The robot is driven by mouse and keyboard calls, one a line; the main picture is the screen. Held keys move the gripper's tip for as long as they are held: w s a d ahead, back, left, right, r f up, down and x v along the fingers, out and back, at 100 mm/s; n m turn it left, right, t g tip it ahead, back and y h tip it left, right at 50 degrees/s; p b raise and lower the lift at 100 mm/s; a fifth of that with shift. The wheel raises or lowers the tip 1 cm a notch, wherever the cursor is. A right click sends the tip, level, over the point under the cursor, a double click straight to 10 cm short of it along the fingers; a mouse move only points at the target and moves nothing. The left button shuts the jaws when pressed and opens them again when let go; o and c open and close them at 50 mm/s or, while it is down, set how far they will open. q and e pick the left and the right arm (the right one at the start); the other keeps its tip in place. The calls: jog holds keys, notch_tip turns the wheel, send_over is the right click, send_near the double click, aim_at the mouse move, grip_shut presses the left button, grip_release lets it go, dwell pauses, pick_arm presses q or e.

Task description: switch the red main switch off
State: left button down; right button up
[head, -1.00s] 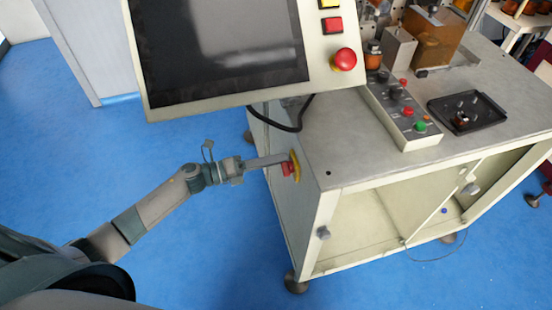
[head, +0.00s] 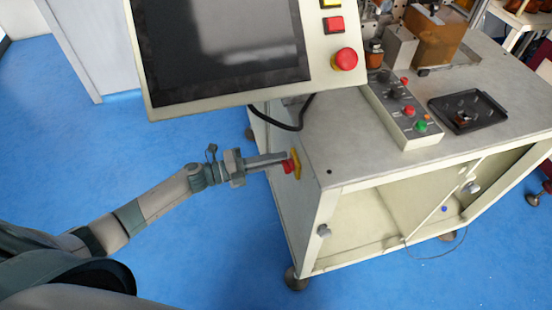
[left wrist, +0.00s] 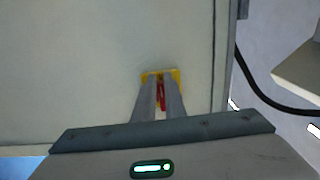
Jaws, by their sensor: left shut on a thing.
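The red main switch (head: 287,167) sits on a yellow plate (head: 296,164) on the left side wall of the machine cabinet. In the left wrist view the red handle (left wrist: 161,95) stands between my two fingers in front of the yellow plate (left wrist: 176,75). My left gripper (head: 284,160) is shut on the red handle; it also shows in the left wrist view (left wrist: 160,88). The fingers hide part of the handle and plate. My right gripper is not in view.
A screen panel (head: 222,50) with a red mushroom button (head: 344,59) hangs above my left gripper. A black cable (head: 290,127) loops below it. A button box (head: 403,110) and black tray (head: 468,111) are on the cabinet top. The blue floor left of the cabinet is clear.

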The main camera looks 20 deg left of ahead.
pick_arm(q)
jog(key=shift+s+d+f, duration=0.25)
jog(key=shift+s+f, duration=0.1)
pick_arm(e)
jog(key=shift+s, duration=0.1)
pick_arm(q)
jog(key=c, duration=1.8)
grip_release()
jog(key=shift+r, duration=0.15)
jog(key=shift+w+r, duration=0.1)
jog(key=shift+w, duration=0.05)
jog(key=shift+a, duration=0.25)
